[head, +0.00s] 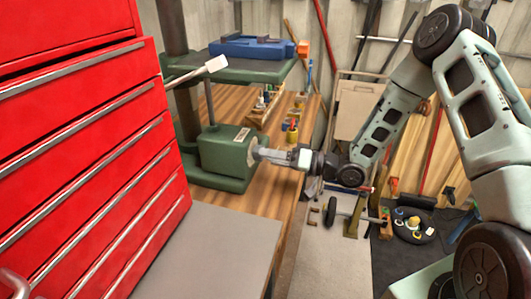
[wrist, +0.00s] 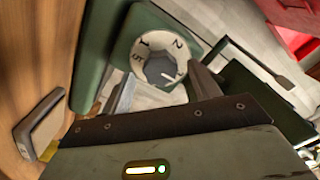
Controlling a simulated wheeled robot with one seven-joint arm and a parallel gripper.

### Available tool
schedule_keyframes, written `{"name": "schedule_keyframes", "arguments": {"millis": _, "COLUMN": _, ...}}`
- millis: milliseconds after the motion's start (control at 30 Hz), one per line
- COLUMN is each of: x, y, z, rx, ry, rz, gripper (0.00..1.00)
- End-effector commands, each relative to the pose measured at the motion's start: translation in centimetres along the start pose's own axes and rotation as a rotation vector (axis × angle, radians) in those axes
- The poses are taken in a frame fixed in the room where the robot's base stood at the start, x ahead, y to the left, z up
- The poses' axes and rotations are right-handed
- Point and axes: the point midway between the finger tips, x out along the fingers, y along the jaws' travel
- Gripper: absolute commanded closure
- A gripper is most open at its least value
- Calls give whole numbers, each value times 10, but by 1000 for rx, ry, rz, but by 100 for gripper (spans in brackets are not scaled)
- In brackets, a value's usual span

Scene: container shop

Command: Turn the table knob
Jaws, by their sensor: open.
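The table knob, a pale round dial with numbers on its rim, shows in the wrist view (wrist: 149,44) and on the side of a green machine base in the head view (head: 254,151). My gripper (head: 264,154) reaches in from the right, its fingertips close to the knob. In the wrist view my gripper (wrist: 164,88) is open, with one finger at the knob's lower left and one at its lower right. Nothing is clearly held. I cannot tell whether the fingers touch the knob.
The green machine base (head: 222,155) stands on a wooden bench (head: 273,190), below a green table (head: 245,70) with a blue vise (head: 252,47). A lever with a pale handle (head: 215,64) juts out above. A red drawer cabinet (head: 90,140) fills the left. Small items stand behind on the bench.

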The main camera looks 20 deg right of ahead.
Motion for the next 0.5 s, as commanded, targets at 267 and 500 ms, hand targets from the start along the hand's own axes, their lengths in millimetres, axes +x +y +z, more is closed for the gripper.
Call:
{"name": "schedule_keyframes", "arguments": {"millis": 267, "x": 20, "y": 0, "z": 0, "rx": 0, "ry": 0, "rz": -1, "gripper": 39}}
{"name": "schedule_keyframes", "arguments": {"millis": 500, "x": 21, "y": 0, "z": 0, "rx": 0, "ry": 0, "rz": 0, "gripper": 39}}
